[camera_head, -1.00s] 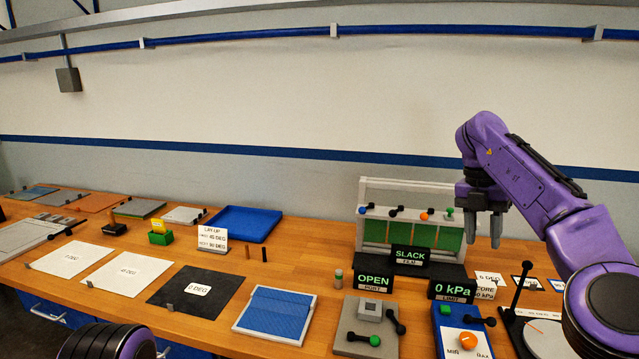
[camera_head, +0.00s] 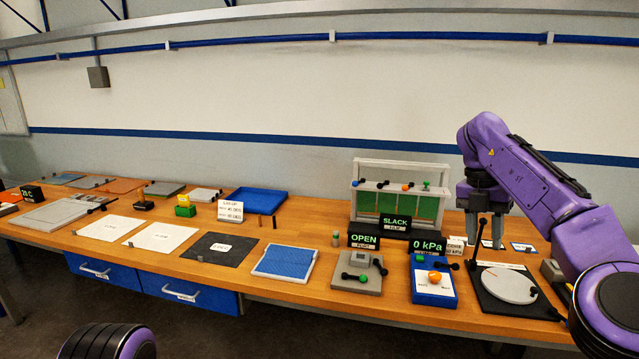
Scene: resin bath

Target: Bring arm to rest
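My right arm comes in from the right, purple with a dark gripper (camera_head: 486,240) pointing down. The gripper's two fingers are apart with nothing between them, and it hangs over the right part of the wooden bench (camera_head: 330,295). In the picture it overlaps the area behind a black-handled lever (camera_head: 477,235) and a round pale disc (camera_head: 509,285) on a black base. I cannot tell whether it touches anything. Of my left arm only a purple and black link shows at the bottom left; the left gripper is out of view.
Behind stands a white frame with green panels (camera_head: 398,205). Signs read OPEN (camera_head: 364,239), SLACK (camera_head: 396,223) and 0 kPa (camera_head: 428,246). A blue control box (camera_head: 433,293), grey valve block (camera_head: 360,279), blue mesh pad (camera_head: 286,260), dark sheet (camera_head: 214,252) and blue tray (camera_head: 257,201) lie along the bench.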

